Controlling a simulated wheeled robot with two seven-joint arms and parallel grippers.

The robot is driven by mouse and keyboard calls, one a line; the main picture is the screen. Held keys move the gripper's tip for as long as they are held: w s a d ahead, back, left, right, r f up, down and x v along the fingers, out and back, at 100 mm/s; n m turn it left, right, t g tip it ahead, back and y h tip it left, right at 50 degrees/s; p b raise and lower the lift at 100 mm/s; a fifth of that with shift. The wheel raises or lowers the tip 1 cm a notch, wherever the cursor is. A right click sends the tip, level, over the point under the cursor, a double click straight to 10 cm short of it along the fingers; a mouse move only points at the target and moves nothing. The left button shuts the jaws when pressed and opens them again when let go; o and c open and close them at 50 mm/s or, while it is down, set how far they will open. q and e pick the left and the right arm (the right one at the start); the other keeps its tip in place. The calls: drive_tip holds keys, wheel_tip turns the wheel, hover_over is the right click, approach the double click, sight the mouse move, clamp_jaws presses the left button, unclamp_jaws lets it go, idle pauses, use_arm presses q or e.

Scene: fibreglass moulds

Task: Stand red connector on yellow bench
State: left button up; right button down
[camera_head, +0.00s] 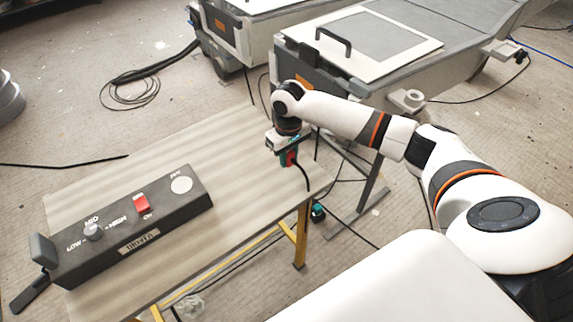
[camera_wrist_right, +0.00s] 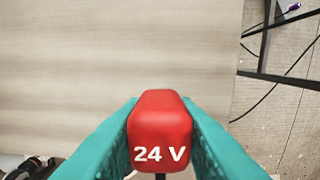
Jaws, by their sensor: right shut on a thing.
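My right gripper (camera_head: 288,159) is shut on the red connector, near the right edge of the bench. In the wrist view the red connector (camera_wrist_right: 160,122), marked "24 V", sits between the teal fingers of the right gripper (camera_wrist_right: 160,140). In the head view only a small part of the red connector (camera_head: 291,158) shows, with a black cable running down from it. The bench (camera_head: 235,150) has a pale wood-grain top and yellow legs. I cannot tell whether the connector touches the bench top. My left gripper is not in view.
A dark control box (camera_head: 135,225) with a red switch and a knob lies across the bench's left part. The bench top between it and my right gripper is clear. A grey mould table (camera_head: 400,60) stands behind. Black cables lie on the floor.

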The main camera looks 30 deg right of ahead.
sight(288, 165)
wheel_tip(288, 165, down, 4)
drive_tip(key=shift+r, duration=0.1)
drive_tip(key=c, duration=1.1)
unclamp_jaws()
drive_tip(key=shift+c, duration=0.2)
wheel_tip(288, 165, up, 12)
drive_tip(key=shift+r+p, duration=0.1)
drive_tip(key=shift+p, duration=0.3)
